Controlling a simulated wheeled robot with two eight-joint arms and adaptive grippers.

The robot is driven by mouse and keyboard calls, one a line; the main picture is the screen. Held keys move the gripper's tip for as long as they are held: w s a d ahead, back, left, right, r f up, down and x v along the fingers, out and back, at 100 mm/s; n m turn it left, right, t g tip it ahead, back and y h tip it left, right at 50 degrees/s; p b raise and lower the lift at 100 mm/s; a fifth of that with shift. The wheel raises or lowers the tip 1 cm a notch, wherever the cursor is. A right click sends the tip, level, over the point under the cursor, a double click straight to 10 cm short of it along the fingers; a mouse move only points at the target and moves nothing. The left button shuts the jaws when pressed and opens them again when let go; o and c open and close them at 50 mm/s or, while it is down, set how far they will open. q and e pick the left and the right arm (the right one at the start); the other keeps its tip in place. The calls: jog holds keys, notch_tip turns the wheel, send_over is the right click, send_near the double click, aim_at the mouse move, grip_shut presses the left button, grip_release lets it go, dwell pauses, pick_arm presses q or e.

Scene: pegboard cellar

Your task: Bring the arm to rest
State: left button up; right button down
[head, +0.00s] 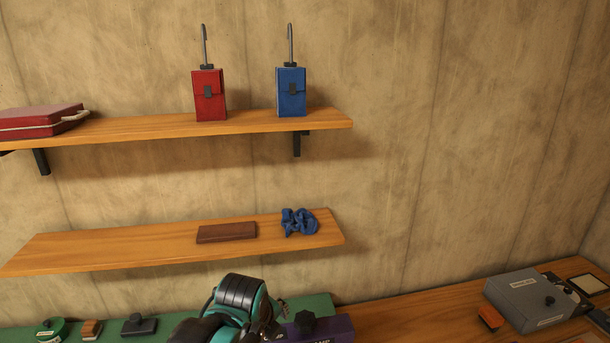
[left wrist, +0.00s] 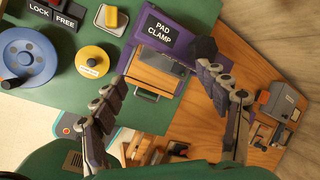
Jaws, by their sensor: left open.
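My left gripper (left wrist: 160,80) is open in the left wrist view, with its two dark padded fingers spread wide. Between and beyond the fingers is the purple pad clamp (left wrist: 160,32), labelled PAD CLAMP, with an orange-brown block (left wrist: 152,72) in it. Nothing is visibly held. I cannot tell how far the fingers are from the clamp. In the head view my teal and black left arm comes up at the bottom middle, and its fingers are mostly hidden. The clamp's purple side (head: 335,328) shows just right of it. My right gripper is in neither view.
Two wall shelves hold a red pouch (head: 209,95), a blue pouch (head: 291,93), a red case (head: 40,120), a brown bar (head: 227,233) and a blue cloth (head: 299,222). A grey box (head: 528,300) stands on the bench at right. A blue wheel (left wrist: 28,63) lies left of the clamp.

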pick_arm(q)
jog(key=s+a+f+n+b, duration=0.1)
jog(key=s+a+f+n, duration=0.2)
jog(key=n, duration=0.5)
jog(key=s+a+f+n+t+b, duration=0.1)
jog(key=s+a+f+n+b, duration=0.1)
jog(key=s+f+n, duration=0.3)
jog(key=s+a+f+n+b, duration=0.2)
jog(key=s+a+f+n, duration=0.1)
jog(key=n, duration=0.9)
jog(key=shift+s+a+f+n+t+y, duration=0.3)
jog(key=shift+s+a+f+t+y, duration=0.1)
jog(key=shift+s+a, duration=0.55)
jog(key=shift+s+d, duration=0.1)
jog(key=shift+d, duration=0.05)
dwell(1.4)
